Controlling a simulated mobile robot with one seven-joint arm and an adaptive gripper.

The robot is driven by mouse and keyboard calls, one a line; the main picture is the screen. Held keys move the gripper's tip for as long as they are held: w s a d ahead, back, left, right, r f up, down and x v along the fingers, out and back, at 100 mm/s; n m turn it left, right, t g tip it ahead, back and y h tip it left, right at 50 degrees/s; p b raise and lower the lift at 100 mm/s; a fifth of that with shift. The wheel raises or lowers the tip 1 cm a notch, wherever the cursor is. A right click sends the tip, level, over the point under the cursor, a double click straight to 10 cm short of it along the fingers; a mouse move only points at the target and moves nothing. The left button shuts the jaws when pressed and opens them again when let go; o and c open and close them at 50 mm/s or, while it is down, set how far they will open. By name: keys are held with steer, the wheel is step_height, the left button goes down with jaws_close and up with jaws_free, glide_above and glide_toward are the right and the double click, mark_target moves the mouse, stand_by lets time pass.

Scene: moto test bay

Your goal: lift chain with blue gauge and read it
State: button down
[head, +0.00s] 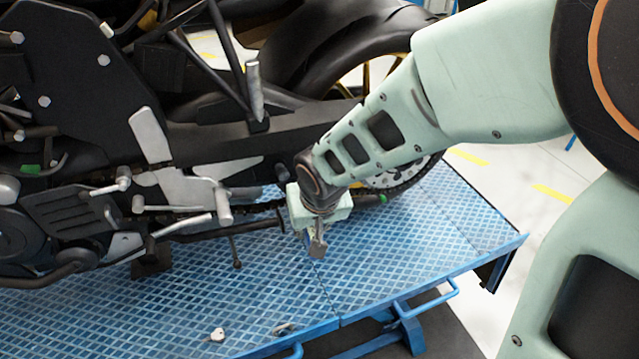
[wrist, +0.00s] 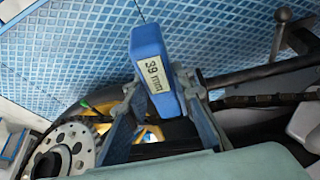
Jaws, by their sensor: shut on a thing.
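The blue gauge (wrist: 150,50) is held between the fingers of my gripper (wrist: 165,97) in the wrist view. Its pale display faces the camera and appears to read 39 mm. In the head view my gripper (head: 316,243) is beside the motorcycle's lower rear, above the blue platform, and hides most of the gauge. The dark chain (wrist: 265,100) runs to the right of the gauge in the wrist view. I cannot tell whether the gauge touches the chain or lifts it. The rear sprocket (wrist: 68,150) is at the lower left.
The motorcycle's rear wheel (head: 345,40) and swingarm (head: 225,140) are behind my arm. The patterned blue lift platform (head: 420,235) lies below, with its edge at the right. Small metal parts (head: 217,335) lie near its front edge. The platform's front middle is mostly clear.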

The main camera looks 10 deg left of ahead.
steer(key=shift+s+d, duration=0.45)
steer(key=shift+s, duration=0.25)
steer(key=shift+s+d, duration=0.45)
steer(key=shift+s, duration=0.25)
steer(key=w+d+f+m+h+p, duration=0.1)
steer(key=w+d, duration=0.3)
steer(key=d, duration=0.6)
steer(key=w+d+m+p, duration=0.2)
steer(key=w+d+m, duration=0.2)
steer(key=d, duration=0.7)
steer(key=shift+d+f+t+h, duration=0.25)
steer(key=shift+f+t+h, duration=0.05)
steer(key=shift+f+h, duration=0.1)
steer(key=shift+w, duration=0.15)
